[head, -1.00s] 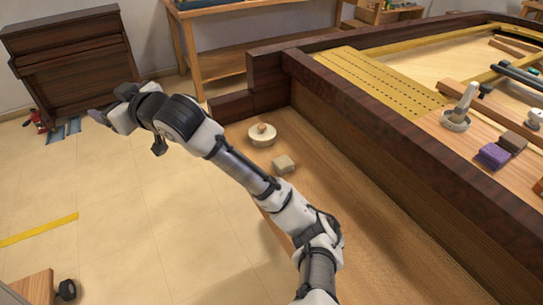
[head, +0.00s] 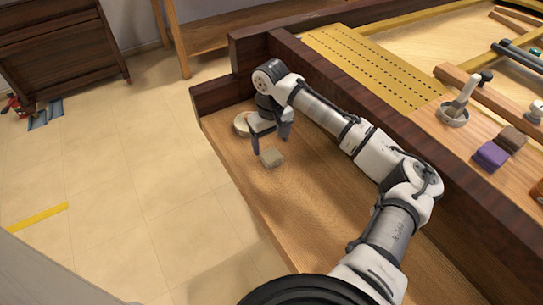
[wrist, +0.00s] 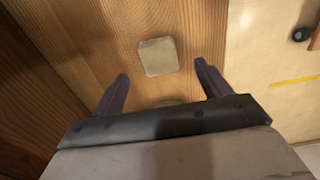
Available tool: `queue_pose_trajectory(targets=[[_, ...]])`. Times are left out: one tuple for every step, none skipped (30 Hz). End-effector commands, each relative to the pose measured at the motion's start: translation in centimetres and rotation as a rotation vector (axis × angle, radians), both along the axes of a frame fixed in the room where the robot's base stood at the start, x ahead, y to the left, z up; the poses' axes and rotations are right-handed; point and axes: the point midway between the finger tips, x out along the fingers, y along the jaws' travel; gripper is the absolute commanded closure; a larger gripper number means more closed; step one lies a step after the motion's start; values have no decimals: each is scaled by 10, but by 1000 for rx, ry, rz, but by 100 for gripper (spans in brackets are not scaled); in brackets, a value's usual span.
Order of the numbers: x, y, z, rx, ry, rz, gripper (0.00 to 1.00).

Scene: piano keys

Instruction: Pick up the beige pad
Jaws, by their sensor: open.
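The beige pad (head: 271,157) is a small block lying on the wooden ledge (head: 300,215) in the head view. It also shows in the wrist view (wrist: 158,56), ahead of the fingertips and roughly between their lines. My gripper (head: 270,144) points down just above and behind the pad, beside it rather than around it. Its two dark purple fingers are spread and empty in the wrist view (wrist: 162,72). The gap between fingertips and pad is hard to judge.
The dark wooden wall (head: 330,75) rises along the right. A purple pad (head: 489,157) and a brown pad (head: 511,139) lie on the higher surface. The ledge's front part is clear.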

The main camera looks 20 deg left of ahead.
Motion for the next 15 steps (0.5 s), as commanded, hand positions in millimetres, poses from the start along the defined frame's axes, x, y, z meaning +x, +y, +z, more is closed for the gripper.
queue_pose_trajectory(targets=[[0,0,-5,0,1,0,24],[0,0,-8,1,1,0,24],[0,0,-10,1,1,1,24],[0,0,-12,1,0,1,24],[0,0,-13,1,0,1,24],[0,0,-15,1,1,1,24],[1,0,-18,1,1,1,24],[1,0,-21,-1,1,0,24],[2,0,-27,-1,1,0,24],[3,0,-31,-1,0,0,24],[3,0,-36,-1,0,1,24],[4,-1,-42,-1,0,0,24],[4,0,-47,0,0,0,24],[4,0,-52,-1,1,0,24],[4,0,-56,0,0,1,24]])
